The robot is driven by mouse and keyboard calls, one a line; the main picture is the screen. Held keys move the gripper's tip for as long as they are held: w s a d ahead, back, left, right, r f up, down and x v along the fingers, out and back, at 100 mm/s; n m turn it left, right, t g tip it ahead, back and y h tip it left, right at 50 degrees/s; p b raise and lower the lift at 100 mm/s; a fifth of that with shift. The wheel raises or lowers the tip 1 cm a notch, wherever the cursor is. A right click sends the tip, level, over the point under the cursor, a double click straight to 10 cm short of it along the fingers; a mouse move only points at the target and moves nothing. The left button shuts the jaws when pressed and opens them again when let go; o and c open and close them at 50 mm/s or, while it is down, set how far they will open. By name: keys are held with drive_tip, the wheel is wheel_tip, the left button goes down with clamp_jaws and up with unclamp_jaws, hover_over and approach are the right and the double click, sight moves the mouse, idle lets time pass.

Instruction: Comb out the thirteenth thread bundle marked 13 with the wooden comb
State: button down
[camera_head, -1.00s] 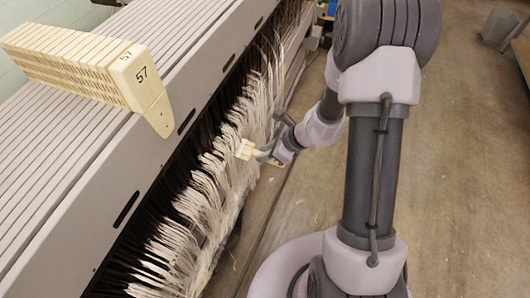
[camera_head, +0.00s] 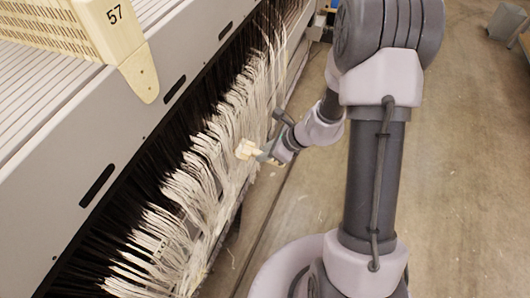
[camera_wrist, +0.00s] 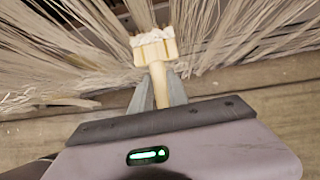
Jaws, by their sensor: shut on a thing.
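My gripper (camera_wrist: 158,92) is shut on the handle of a pale wooden comb (camera_wrist: 154,50). In the head view the comb (camera_head: 245,149) is at the tip of my gripper (camera_head: 264,157), at the front of the hanging threads. The white thread bundles (camera_head: 205,160) hang in a long row from the dark slot of the machine. In the wrist view the threads (camera_wrist: 90,45) fan out around the comb head, and some whitish strands show at its teeth. Whether the teeth are in the threads I cannot tell. I cannot read a 13 mark on any bundle.
The grey machine frame (camera_head: 130,122) runs along the left with dark oval slots. A cream block marked 57 (camera_head: 113,30) sits on its top. The concrete floor (camera_head: 450,190) to the right is mostly clear, with a grey box (camera_head: 504,22) far back.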

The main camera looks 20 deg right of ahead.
wheel_tip(320, 180, down, 13)
drive_tip(key=b, duration=0.3)
drive_tip(key=shift+a+f+b, duration=0.15)
drive_tip(key=shift+f+b, duration=0.05)
drive_tip(key=shift+b, duration=0.15)
drive_tip(key=shift+w, duration=0.1)
drive_tip(key=s+d, duration=0.2)
drive_tip(key=d, duration=0.1)
drive_tip(key=shift+s+d, duration=0.15)
idle(0.3)
wheel_tip(320, 180, up, 25)
drive_tip(key=w+a+p, duration=0.1)
drive_tip(key=p, duration=1.7)
drive_tip(key=shift+a, duration=0.4)
